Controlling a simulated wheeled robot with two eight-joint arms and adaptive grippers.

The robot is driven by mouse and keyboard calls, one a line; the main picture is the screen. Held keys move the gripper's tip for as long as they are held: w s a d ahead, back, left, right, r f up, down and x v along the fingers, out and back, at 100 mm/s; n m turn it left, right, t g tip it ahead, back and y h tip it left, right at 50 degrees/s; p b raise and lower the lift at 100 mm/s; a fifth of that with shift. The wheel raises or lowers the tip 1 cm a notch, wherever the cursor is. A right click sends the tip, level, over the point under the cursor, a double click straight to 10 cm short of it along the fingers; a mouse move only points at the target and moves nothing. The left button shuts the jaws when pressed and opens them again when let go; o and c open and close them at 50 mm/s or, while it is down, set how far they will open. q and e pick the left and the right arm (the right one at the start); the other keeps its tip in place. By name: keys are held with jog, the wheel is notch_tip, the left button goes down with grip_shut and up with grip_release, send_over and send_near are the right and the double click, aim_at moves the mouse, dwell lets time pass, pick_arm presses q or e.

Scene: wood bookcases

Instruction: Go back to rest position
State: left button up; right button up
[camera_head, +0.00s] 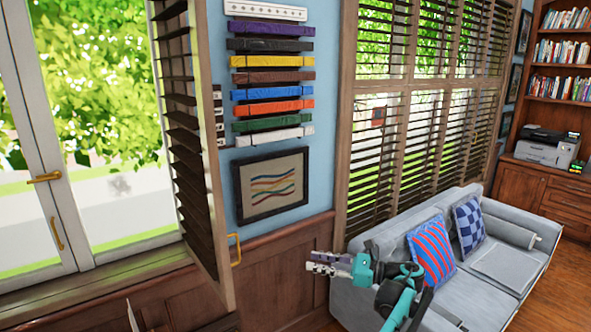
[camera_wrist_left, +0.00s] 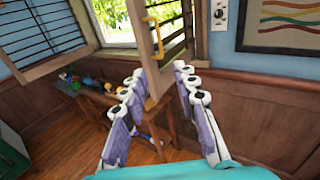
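My left gripper (camera_head: 328,263) is at the lower middle of the head view, in front of the wood wall panelling and left of the sofa. In the left wrist view its two fingers (camera_wrist_left: 158,75) stand apart with nothing held between them. The bottom corner of the louvered shutter shows behind the gap between the fingertips, and I cannot tell the exact distance. My right gripper is not in view.
The dark louvered shutter (camera_head: 188,135) stands swung out from the window, with a brass handle (camera_head: 236,250) at its edge. A grey sofa (camera_head: 465,300) with cushions stands to the right. A wooden table (camera_wrist_left: 98,100) shows at left in the wrist view.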

pick_arm(q)
jog(key=a+r+n+h+b, duration=0.2)
jog(key=a+n+h, duration=0.15)
jog(key=a, duration=1.05)
jog(key=s+a+f+n+g+h+b, duration=0.1)
jog(key=s+a+f+n+h+b, duration=0.15)
jog(key=s+a+n+h, duration=0.55)
pick_arm(e)
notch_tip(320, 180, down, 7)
jog(key=b, duration=0.2)
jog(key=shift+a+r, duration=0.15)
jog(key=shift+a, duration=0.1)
pick_arm(q)
jog(key=s+a+f+n+h, duration=0.1)
jog(key=s+f+n, duration=0.2)
jog(key=s, duration=0.6)
jog(key=s+a+f+n+t+h, duration=0.1)
jog(key=s+f+n+h, duration=0.1)
jog(key=s+f, duration=0.6)
jog(key=s+a+f+n+t+h, duration=0.1)
jog(key=s+f+n, duration=0.4)
jog(key=s, duration=0.5)
jog(key=shift+f+h, duration=0.4)
jog(key=shift+h, duration=0.15)
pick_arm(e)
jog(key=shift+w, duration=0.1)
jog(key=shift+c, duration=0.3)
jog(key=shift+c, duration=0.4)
